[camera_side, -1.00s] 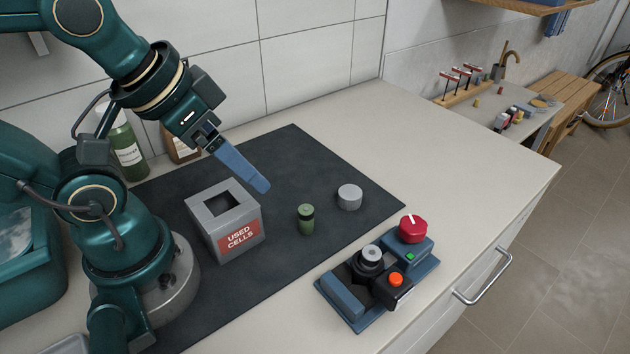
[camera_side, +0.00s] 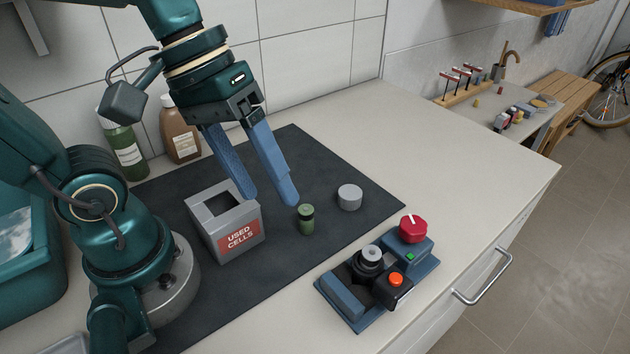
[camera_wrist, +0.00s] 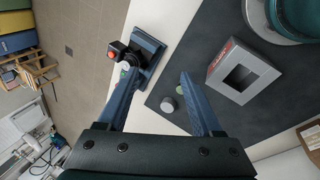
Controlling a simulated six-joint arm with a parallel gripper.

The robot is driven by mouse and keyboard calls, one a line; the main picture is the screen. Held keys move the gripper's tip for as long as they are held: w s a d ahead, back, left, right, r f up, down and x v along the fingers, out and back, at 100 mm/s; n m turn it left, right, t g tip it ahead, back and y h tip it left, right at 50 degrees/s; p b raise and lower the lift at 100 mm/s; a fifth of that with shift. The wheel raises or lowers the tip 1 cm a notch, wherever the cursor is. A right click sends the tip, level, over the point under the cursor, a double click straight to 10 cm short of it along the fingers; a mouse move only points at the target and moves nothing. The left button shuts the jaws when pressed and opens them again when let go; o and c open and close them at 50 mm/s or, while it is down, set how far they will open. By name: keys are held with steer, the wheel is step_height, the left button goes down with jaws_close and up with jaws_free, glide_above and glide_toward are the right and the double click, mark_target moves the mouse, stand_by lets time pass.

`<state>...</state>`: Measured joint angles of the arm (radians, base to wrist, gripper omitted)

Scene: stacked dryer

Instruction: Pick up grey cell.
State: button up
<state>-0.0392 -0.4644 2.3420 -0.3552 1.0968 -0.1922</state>
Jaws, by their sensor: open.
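In the wrist view the grey cylinder (camera_wrist: 168,104) is between my fingers' lines, near the right finger. Another grey, light-topped cylinder (camera_side: 371,256) sits in a black holder on a blue device; I cannot tell which one is the grey cell. My gripper (camera_side: 271,197) is open and empty, fingers pointing down, above the mat between the box and the green cell. In the wrist view the right finger partly hides the green cell (camera_wrist: 180,88).
A grey open-topped box marked USED CELLS (camera_side: 224,226) stands left of the green cell. The blue device (camera_side: 345,302) with red and orange knobs stands at the front right. Bottles (camera_side: 180,130) stand by the wall.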

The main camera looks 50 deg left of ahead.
steer(key=w+d+f+n+g+h, duration=0.1)
steer(key=w+d+n+g+h, duration=0.3)
steer(key=w+n+h, duration=0.15)
steer(key=n+h, duration=0.4)
steer(key=n, duration=0.3)
glide_toward(368, 249)
steer(key=w+x, duration=0.1)
steer(key=x, duration=0.3)
steer(key=shift+s+d+f+g, duration=0.2)
steer(key=shift+s+d+g, duration=0.1)
steer(key=shift+s, duration=0.05)
steer(key=shift+x, duration=2.3)
jaws_close()
